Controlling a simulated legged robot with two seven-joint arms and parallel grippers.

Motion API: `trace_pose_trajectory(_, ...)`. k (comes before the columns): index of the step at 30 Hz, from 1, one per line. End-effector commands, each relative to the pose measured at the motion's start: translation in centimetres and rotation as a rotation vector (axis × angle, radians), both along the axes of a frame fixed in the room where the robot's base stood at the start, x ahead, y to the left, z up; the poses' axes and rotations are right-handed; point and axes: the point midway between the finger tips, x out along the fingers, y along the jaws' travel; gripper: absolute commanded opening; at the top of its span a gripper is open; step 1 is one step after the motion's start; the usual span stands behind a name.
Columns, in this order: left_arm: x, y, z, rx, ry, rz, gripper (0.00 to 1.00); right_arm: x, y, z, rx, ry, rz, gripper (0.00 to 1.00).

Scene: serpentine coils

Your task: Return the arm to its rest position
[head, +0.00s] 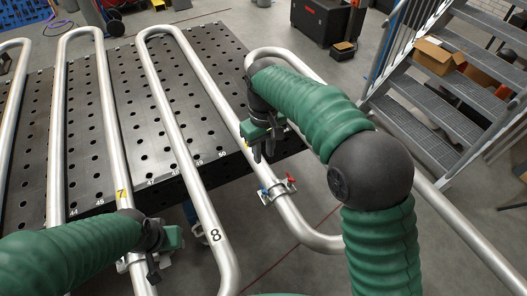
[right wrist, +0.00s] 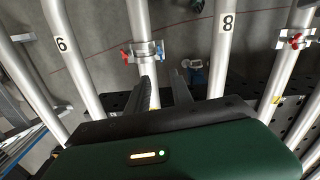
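My right arm, with green sleeves, reaches in from the right of the head view. Its gripper (head: 264,150) points down over the silver coil pipe at the table's edge. In the right wrist view its two dark fingers (right wrist: 164,92) stand apart with nothing held between them. A clamp with a red and a blue handle (head: 277,189) sits on the pipe just below this gripper; it also shows in the right wrist view (right wrist: 143,52).
Metal stairs (head: 430,115) with a cardboard box (head: 438,56) stand at right. A black cabinet (head: 322,20) stands at the back. Grey floor is open between.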

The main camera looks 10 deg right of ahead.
Motion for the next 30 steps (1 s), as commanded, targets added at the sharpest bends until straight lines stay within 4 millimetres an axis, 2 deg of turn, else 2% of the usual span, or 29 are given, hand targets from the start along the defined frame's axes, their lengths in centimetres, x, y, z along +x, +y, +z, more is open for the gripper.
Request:
trace_pose_trajectory(11,0.0,0.0,0.0,0.0,0.0,0.0,0.36,-0.1,-0.1,-0.1,0.001,-0.002,-0.003,0.27)
trace_pose_trajectory(14,0.0,0.0,-0.1,0.0,0.0,0.0,0.36,-1.0,-1.4,-0.7,0.002,-0.016,-0.039,0.27)
trace_pose_trajectory(17,0.0,0.0,-0.2,0.0,0.0,0.0,0.36,-3.5,-4.1,-2.3,0.011,-0.053,-0.12,0.27)
trace_pose_trajectory(21,0.0,0.0,-0.3,0.0,0.0,0.0,0.36,-9.5,-8.7,-5.4,0.031,-0.13,-0.274,0.27)
trace_pose_trajectory(24,0.0,0.0,-0.4,0.0,0.0,0.0,0.36,-14.1,-11.1,-7.5,0.042,-0.177,-0.371,0.27)
trace_pose_trajectory(27,0.0,0.0,-0.4,0.0,0.0,0.0,0.36,-17.5,-12.3,-8.9,0.051,-0.209,-0.438,0.27)
trace_pose_trajectory(30,0.0,0.0,-0.4,0.0,0.0,0.0,0.36,-19.1,-12.8,-9.6,0.055,-0.224,-0.469,0.27)
